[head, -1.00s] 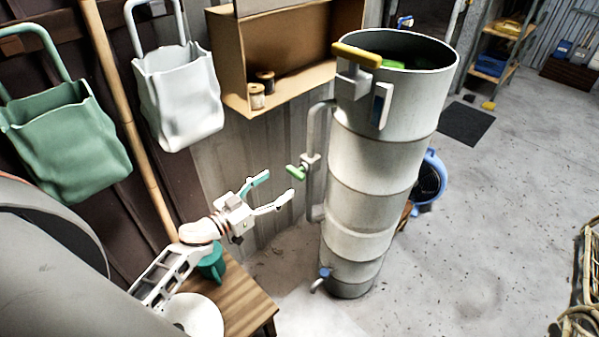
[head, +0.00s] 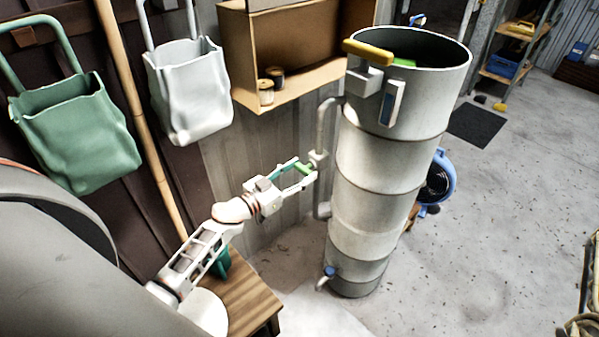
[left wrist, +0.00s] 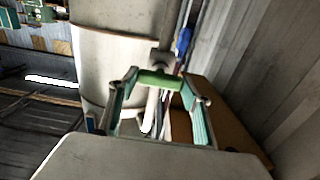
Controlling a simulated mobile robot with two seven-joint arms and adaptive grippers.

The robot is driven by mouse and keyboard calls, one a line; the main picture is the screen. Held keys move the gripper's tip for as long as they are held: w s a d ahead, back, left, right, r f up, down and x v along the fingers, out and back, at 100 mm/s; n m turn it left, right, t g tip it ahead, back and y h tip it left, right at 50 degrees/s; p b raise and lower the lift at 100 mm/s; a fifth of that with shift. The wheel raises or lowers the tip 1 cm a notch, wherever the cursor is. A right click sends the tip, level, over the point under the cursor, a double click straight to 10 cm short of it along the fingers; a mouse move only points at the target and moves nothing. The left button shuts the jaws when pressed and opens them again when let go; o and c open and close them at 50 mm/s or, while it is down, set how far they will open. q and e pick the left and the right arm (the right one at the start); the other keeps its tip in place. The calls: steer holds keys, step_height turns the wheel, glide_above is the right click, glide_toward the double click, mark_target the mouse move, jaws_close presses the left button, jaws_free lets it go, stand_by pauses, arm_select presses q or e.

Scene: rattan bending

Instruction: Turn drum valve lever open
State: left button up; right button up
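The tall grey drum (head: 375,205) stands upright in the middle of the head view. A pipe (head: 322,125) runs down its left side and carries a valve with a green lever (head: 305,167). My left gripper (head: 306,168) is at the valve, its fingers on either side of the lever. In the left wrist view the green lever (left wrist: 158,79) spans the gap between the fingertips. The fingers are apart; I cannot tell whether they press on the lever. A blue-handled tap (head: 329,271) is low on the drum. My right gripper is not in view.
A yellow handle (head: 368,50) sticks out at the drum's rim. A wooden stool (head: 250,300) stands below my left arm. A cardboard-coloured shelf box (head: 300,84) and two bags, green (head: 75,145) and white (head: 188,95), hang on the wall.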

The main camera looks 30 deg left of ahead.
arm_select(q)
steer(key=shift+m, duration=0.3)
steer(key=shift+c, duration=0.3)
steer(key=m, duration=0.8)
steer(key=shift+d, duration=0.1)
steer(key=m+b, duration=0.1)
steer(key=m, duration=0.3)
steer(key=shift+f, duration=0.15)
steer(key=shift+m+b, duration=1.1)
steer(key=shift+m, duration=1.6)
steer(key=o, duration=1.1)
